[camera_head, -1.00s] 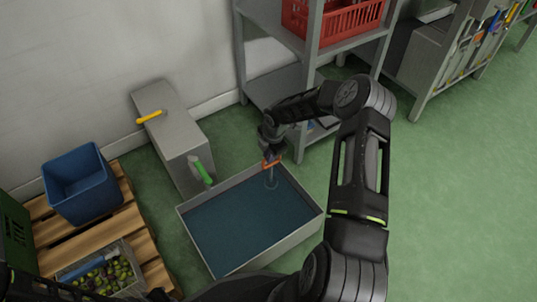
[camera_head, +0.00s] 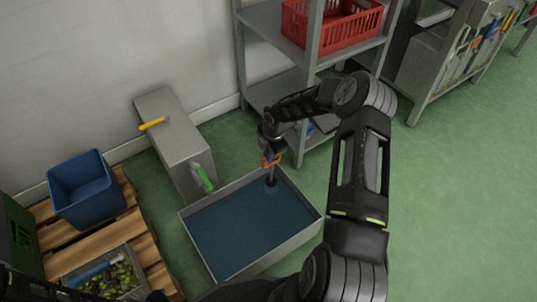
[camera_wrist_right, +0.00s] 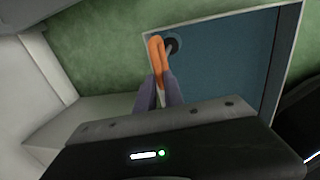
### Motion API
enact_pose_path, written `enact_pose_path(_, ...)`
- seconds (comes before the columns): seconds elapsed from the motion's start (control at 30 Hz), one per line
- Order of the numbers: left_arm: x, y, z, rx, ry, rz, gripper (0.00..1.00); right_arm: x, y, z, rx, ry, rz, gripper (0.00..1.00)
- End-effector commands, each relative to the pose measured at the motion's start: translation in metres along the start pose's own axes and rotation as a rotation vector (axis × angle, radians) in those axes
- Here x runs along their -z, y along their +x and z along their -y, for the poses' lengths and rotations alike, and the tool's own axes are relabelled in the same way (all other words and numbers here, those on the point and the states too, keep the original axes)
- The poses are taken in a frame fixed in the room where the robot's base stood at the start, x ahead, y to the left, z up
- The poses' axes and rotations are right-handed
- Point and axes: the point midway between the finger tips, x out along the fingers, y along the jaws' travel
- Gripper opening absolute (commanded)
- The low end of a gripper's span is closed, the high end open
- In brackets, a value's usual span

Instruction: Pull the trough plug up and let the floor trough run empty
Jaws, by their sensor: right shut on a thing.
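The grey floor trough (camera_head: 295,239) holds dark blue water (camera_head: 245,232). My right gripper (camera_head: 271,158) is above the trough's far corner, shut on the orange handle of the plug. In the right wrist view the orange handle (camera_wrist_right: 157,57) lies between the fingertips (camera_wrist_right: 160,84), with a pale rod leading to the dark round plug (camera_wrist_right: 174,45). In the head view the dark plug (camera_head: 271,182) shows at the water, below the gripper. The drain opening cannot be made out. My left gripper is not in view.
A shelf with a red crate (camera_head: 335,35) is behind. Floor at right is clear.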

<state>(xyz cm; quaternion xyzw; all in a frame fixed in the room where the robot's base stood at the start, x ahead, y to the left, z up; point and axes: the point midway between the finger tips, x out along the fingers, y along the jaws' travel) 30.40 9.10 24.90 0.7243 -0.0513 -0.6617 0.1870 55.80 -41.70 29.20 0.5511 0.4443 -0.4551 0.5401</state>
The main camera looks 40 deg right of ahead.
Motion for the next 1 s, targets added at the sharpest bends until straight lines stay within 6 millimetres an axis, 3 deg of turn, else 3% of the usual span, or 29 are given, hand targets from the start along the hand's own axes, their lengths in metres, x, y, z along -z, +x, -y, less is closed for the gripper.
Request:
enact_pose_path(0.13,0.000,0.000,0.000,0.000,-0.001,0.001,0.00,0.000,-0.003,-0.002,-0.003,0.000,0.001,0.00)
enact_pose_path(0.17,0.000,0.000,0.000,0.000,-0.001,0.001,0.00,0.000,-0.003,-0.002,-0.003,0.000,0.001,0.13)
enact_pose_path(0.43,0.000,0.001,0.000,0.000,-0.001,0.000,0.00,0.000,-0.002,-0.002,-0.002,0.000,0.001,0.34)
enact_pose_path(0.77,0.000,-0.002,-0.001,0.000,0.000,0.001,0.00,0.000,-0.006,-0.002,-0.002,0.000,0.001,0.34)
enact_pose_path(1.0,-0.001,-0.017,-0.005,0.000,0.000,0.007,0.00,-0.001,-0.041,-0.003,-0.004,0.000,0.003,0.34)
